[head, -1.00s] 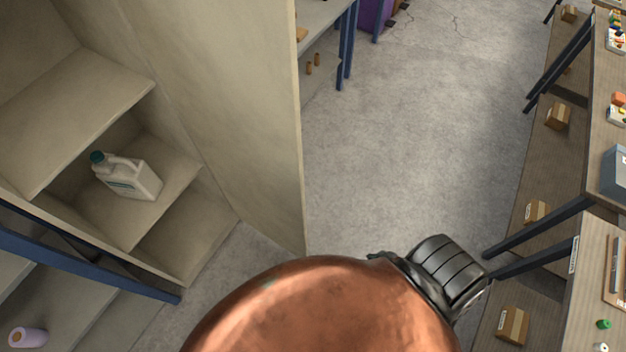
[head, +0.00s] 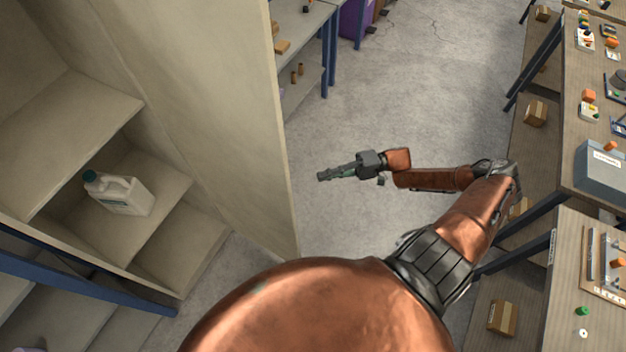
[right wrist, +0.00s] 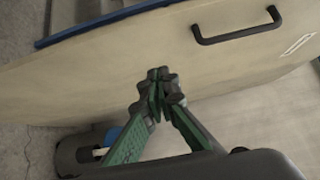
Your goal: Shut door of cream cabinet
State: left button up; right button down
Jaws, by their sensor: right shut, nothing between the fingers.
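The cream cabinet (head: 60,115) stands at the left of the head view, its shelves exposed. Its door (head: 220,110) stands open, a tall cream panel reaching down to a lower corner near the middle of the picture. My right gripper (head: 322,176) is to the right of the door's free edge, fingers pointing left towards it, with a gap in the picture. In the right wrist view the shut, empty fingertips (right wrist: 160,84) appear in front of the cream door panel (right wrist: 85,75), which has a black handle (right wrist: 238,28). Contact cannot be told. My left gripper is out of view.
A white jug (head: 122,194) with a teal cap stands on a cabinet shelf. Wooden workbenches (head: 572,140) with boxes beneath line the right. A blue-legged rack (head: 329,50) stands behind the door. Grey floor (head: 400,110) between them is open. A dark bin (right wrist: 75,155) shows in the wrist view.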

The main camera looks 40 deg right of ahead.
jog(key=s+a+p+x, duration=0.1)
jog(key=s+x, duration=0.1)
jog(key=x, duration=0.9)
jog(key=shift+a, duration=0.25)
jog(key=shift+s+a, duration=0.1)
jog(key=shift+s, duration=0.05)
